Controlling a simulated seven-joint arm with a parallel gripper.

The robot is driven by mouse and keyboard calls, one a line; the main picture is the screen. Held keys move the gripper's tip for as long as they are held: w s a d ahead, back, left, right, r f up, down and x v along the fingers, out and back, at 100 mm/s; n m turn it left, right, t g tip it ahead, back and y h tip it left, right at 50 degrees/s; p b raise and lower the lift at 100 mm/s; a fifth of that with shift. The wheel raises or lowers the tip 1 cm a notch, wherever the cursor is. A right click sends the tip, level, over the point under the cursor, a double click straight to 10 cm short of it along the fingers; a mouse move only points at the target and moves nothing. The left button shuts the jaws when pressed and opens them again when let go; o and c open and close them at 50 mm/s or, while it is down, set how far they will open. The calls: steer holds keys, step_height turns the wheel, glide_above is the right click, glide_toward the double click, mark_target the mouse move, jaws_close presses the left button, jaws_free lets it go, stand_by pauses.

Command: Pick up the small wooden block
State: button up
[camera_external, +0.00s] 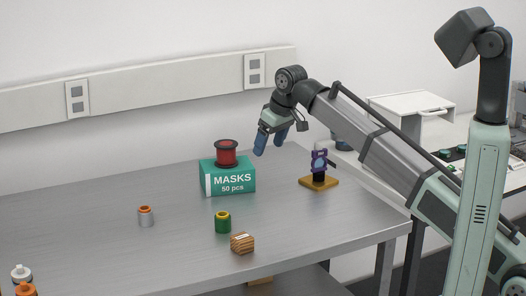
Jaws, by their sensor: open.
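The small wooden block (242,243) lies near the front edge of the grey metal table. It has a striped wood grain and a pale patch on top. My gripper (267,147) is in the air above the back part of the table, above and to the right of the mask box in the picture. Its blue fingers point down and are apart, with nothing visible between them. The block is well below my gripper in the picture, and they are not touching.
A green mask box (228,180) carries a red spool (226,153). A green-and-yellow cylinder (223,222) stands just behind the block. A small figure (319,162) stands on a yellow base at right. A grey-and-orange cylinder (146,216) and bottles (22,275) are at left. The table's middle is fairly clear.

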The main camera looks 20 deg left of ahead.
steer(key=s+f+m+g+h, duration=0.1)
steer(key=s+f+h, duration=0.1)
steer(key=s, duration=1.2)
steer(key=m+h, duration=0.2)
glide_above(242, 237)
steer(key=f, duration=0.1)
steer(key=shift+g, duration=0.4)
step_height(242, 237, down, 14)
steer(key=shift+w+r, duration=0.1)
steer(key=shift+r, duration=0.15)
steer(key=c, duration=1)
steer(key=shift+r, duration=0.1)
steer(key=shift+c, duration=0.2)
